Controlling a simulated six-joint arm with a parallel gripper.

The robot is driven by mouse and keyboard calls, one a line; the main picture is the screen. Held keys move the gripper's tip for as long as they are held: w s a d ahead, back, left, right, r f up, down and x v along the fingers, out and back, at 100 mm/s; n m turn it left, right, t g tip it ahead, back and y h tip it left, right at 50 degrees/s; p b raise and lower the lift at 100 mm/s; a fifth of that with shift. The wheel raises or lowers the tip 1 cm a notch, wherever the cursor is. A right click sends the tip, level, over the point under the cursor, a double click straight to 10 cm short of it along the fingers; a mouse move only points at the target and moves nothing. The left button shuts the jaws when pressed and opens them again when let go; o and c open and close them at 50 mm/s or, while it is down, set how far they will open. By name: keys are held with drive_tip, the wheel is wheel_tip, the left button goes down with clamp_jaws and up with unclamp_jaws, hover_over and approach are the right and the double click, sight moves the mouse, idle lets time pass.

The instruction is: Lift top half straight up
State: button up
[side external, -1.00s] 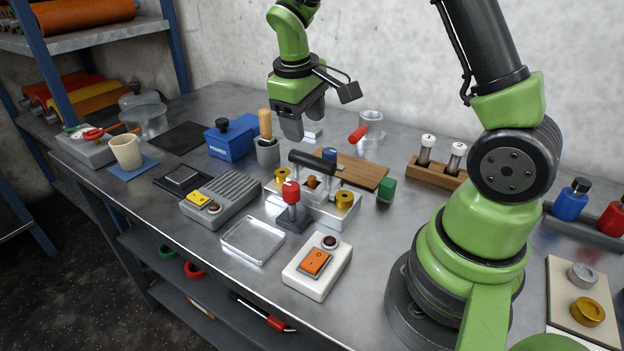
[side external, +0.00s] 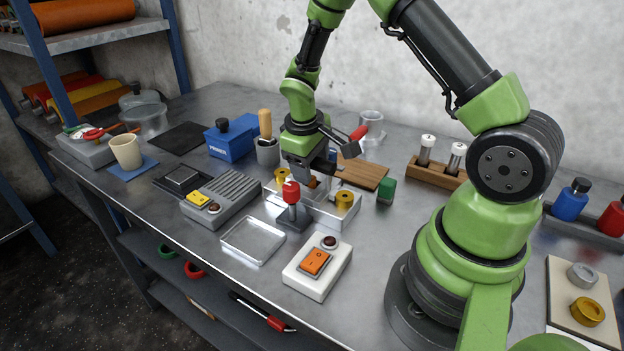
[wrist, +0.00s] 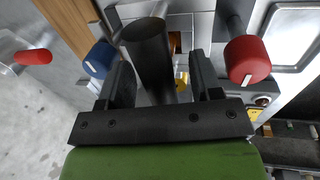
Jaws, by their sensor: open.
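The metal and clear fixture (side external: 328,213) stands mid-bench, with a brass knob (side external: 344,200) on its near right corner and another (side external: 282,176) at its left. Its top half carries a black bar handle (wrist: 148,48), which is mostly hidden behind my gripper in the side view. My gripper (side external: 310,180) is down over the fixture. In the wrist view its fingers (wrist: 160,70) are apart, with the dark handle between them, nearer the left finger. I cannot tell whether either finger touches it. The top half appears seated on the fixture.
A red-knobbed lever (side external: 291,192) stands close in front of the fixture; its knob also shows in the wrist view (wrist: 247,60). A wooden board (side external: 362,172), green block (side external: 386,191), clear tray (side external: 253,240) and orange switch box (side external: 317,265) lie around it.

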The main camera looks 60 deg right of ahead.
drive_tip(key=shift+f, duration=0.2)
idle(0.5)
clamp_jaws()
